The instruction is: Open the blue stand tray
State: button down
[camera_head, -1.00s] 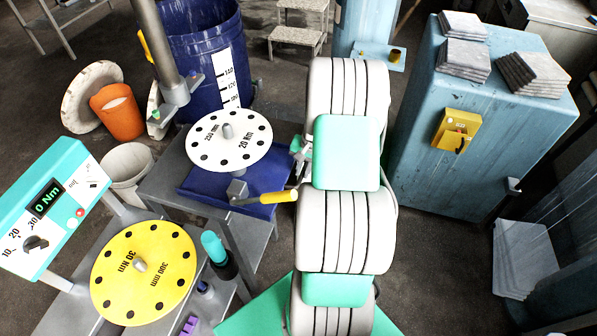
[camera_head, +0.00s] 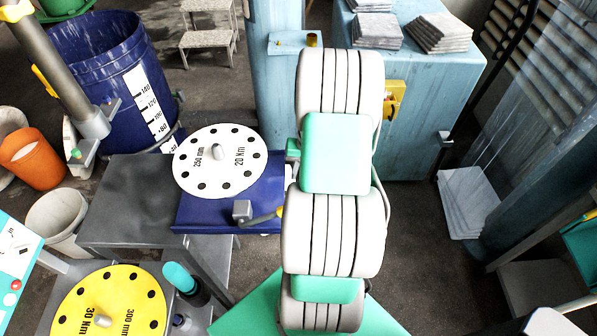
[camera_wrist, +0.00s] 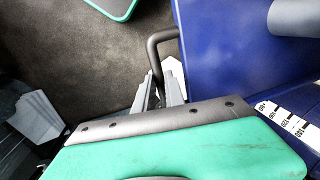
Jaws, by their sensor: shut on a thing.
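The blue stand tray (camera_head: 190,218) sits at the right part of a grey table and carries a white dial (camera_head: 221,161). A grey lever with a yellow end (camera_head: 262,219) is at its front. The tray's right side is hidden by my arm in the head view. In the wrist view a blue panel (camera_wrist: 225,45), likely the tray, has a dark loop handle (camera_wrist: 158,39) on its left edge. My gripper (camera_wrist: 161,88) is shut on this handle, with its fingertips at the lower end of the loop. My gripper is hidden behind my arm in the head view.
A blue scaled drum (camera_head: 105,85) stands behind the table's left side. A yellow dial (camera_head: 115,300) and a dark bottle with a teal cap (camera_head: 183,280) are at front left. A light blue cabinet (camera_head: 425,110) stands behind right. Floor (camera_head: 410,250) right of my arm is largely clear.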

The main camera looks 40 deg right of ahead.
jog(key=c, duration=1.4)
grip_release()
notch_tip(320, 180, up, 8)
jog(key=s+d+b, duration=0.1)
jog(key=shift+f, duration=0.15)
